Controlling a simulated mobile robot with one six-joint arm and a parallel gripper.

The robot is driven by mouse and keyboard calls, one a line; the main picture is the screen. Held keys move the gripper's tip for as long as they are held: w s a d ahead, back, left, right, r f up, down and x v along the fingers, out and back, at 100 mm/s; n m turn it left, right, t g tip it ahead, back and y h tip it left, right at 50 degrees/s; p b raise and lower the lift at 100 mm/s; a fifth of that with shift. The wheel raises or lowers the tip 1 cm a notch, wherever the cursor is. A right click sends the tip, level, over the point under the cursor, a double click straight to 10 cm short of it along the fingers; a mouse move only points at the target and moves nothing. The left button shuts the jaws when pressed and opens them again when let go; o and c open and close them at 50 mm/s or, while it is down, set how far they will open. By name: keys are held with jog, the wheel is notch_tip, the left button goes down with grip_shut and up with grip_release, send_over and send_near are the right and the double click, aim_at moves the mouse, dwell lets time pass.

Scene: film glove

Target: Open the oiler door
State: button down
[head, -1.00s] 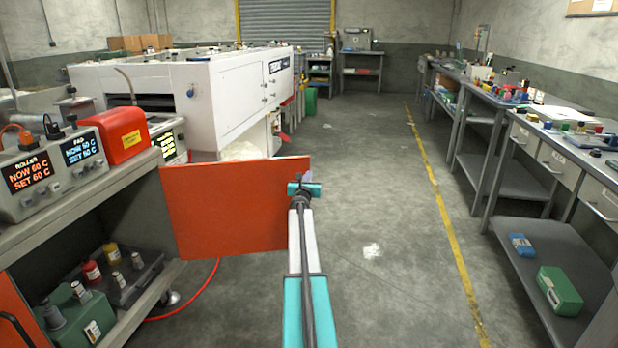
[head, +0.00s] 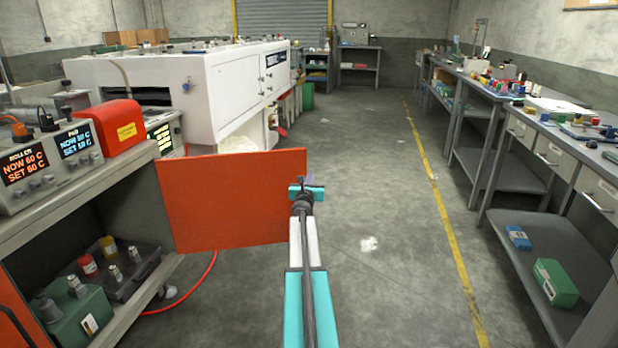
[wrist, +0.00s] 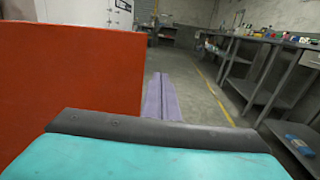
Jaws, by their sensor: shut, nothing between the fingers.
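The orange-red door panel (head: 235,200) stands swung out from the left bench, its free edge toward the middle of the floor. It fills the left of the wrist view (wrist: 70,85). My gripper (head: 306,182) is shut and empty at the door's free edge; its purple fingers (wrist: 160,98) lie just right of the panel in the wrist view. I cannot tell whether they touch it. The open bay behind the door shows a green oiler-like unit (head: 75,315) and a dark tray with bottles (head: 120,275) on the low shelf.
A second orange door with a dark handle (head: 15,320) is at the lower left. Control boxes (head: 45,160) stand on the left bench. A white machine (head: 200,90) is behind. The floor right of my arm is clear up to the right workbenches (head: 540,190).

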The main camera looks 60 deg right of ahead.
jog(key=shift+s+a, duration=1.1)
jog(key=shift+a, duration=0.05)
jog(key=shift+w, duration=0.1)
